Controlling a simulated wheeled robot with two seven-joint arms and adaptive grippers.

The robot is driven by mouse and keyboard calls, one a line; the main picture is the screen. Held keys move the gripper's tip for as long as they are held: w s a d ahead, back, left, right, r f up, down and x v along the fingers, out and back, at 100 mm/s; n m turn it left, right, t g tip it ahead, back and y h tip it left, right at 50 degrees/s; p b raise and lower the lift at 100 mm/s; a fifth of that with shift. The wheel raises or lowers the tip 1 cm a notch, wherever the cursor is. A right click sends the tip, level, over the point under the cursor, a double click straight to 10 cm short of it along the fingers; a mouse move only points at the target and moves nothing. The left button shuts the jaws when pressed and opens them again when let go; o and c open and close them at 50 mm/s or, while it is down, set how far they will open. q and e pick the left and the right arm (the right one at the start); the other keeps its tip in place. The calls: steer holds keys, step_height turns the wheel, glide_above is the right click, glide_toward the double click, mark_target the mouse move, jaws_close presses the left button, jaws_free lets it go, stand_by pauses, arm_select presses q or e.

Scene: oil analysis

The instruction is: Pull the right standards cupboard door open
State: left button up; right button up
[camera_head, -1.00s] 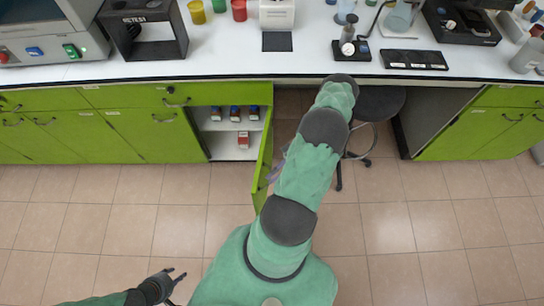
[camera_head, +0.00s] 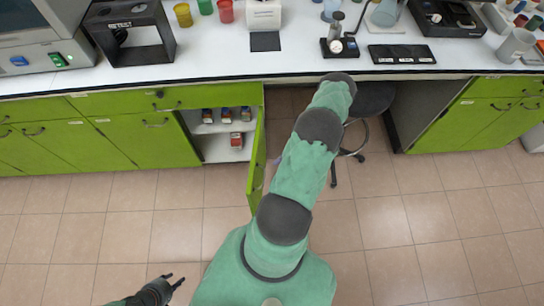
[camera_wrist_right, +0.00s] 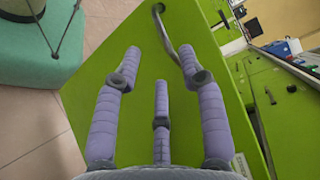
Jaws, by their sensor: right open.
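The green right cupboard door (camera_head: 257,160) stands swung out from the cabinet, nearly edge-on in the head view. The cupboard interior (camera_head: 213,150) behind it is exposed, with several small bottles on its shelves. In the right wrist view the green door panel (camera_wrist_right: 140,75) fills the middle, and its curved metal handle (camera_wrist_right: 170,35) lies beyond my fingers. My right gripper (camera_wrist_right: 160,70) is open and empty, with the handle's lower end close to the right fingertip. I cannot tell whether they touch. In the head view my arm mostly hides this gripper. My left gripper (camera_head: 176,279) has its fingers apart, low over the floor.
The white worktop (camera_head: 215,62) with instruments runs above the cupboards. A dark stool (camera_head: 372,98) stands in the knee space right of my right arm. More closed green cupboards (camera_head: 480,120) are at the right. The tiled floor (camera_head: 420,220) in front is clear.

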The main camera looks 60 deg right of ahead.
steer(key=shift+v, duration=2.25)
